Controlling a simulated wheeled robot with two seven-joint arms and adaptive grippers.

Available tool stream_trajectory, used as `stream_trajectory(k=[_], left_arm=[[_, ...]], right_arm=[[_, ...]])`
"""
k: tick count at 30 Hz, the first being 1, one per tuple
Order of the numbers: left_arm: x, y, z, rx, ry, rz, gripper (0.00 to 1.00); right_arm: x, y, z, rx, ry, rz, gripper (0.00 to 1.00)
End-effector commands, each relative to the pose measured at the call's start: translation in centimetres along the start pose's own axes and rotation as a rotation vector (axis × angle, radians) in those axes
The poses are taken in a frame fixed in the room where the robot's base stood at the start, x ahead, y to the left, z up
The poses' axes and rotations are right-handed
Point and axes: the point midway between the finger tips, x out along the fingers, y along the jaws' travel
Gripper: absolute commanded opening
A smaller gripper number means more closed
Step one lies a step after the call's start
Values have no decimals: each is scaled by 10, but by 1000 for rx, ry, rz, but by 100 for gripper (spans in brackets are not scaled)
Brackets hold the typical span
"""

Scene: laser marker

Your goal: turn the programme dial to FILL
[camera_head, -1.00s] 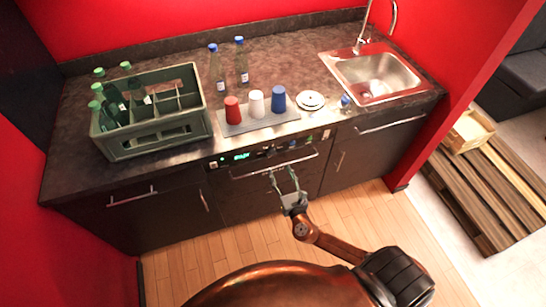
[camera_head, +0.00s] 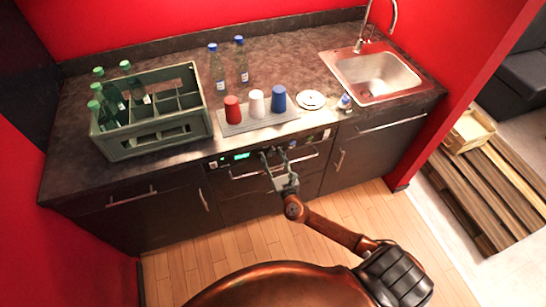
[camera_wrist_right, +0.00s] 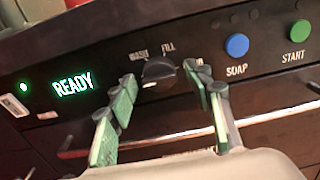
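The black programme dial (camera_wrist_right: 158,72) sits on the front panel in the right wrist view, with WASH and FILL printed above it and a third label partly hidden by a finger. In the head view the right gripper (camera_head: 274,155) is at the panel and hides the dial. My left gripper is not in view.
A green READY display (camera_wrist_right: 73,84) lies left of the dial. A blue SOAP button (camera_wrist_right: 236,45) and a green START button (camera_wrist_right: 299,30) lie right. A handle (camera_head: 246,175) runs below the panel. Three cups, bottles and a crate (camera_head: 160,142) stand on the counter above.

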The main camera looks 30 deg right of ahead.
Motion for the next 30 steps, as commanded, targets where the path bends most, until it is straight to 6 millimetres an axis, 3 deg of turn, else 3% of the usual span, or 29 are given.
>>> stream_trajectory(k=[18, 30], left_arm=[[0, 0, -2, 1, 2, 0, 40], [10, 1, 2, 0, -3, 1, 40]], right_arm=[[0, 0, 0, 0, 0, 0, 4], [-1, 0, -3, 84, 1, -1, 4]])
